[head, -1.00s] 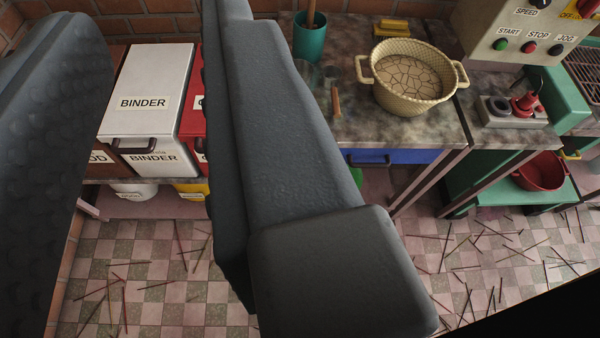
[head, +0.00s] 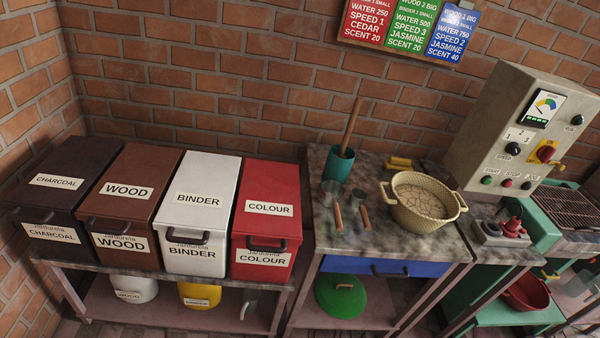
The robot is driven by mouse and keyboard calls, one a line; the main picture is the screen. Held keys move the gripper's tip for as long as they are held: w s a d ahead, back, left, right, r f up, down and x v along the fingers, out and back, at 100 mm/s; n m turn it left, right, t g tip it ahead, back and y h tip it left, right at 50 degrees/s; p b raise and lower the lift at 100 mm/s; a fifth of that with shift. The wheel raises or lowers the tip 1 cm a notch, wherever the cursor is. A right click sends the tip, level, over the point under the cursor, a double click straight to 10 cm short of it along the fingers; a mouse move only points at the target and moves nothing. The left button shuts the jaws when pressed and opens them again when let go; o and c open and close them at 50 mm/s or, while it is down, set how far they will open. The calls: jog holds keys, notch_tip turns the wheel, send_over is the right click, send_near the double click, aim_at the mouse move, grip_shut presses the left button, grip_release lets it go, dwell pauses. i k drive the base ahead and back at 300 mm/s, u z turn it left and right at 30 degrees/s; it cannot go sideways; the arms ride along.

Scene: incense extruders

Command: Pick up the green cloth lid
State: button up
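The stone-topped table (head: 400,246) with its blue drawer (head: 385,266) overhangs the lid. On it stand a wicker basket (head: 422,203) and a green pot (head: 339,165).

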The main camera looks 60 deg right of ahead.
aim_at(340, 295)
jog(key=u, duration=0.75)
jog(key=k, duration=2.55)
jog(key=z, duration=1.5)
jog(key=i, duration=1)
jog(key=u, duration=0.1)
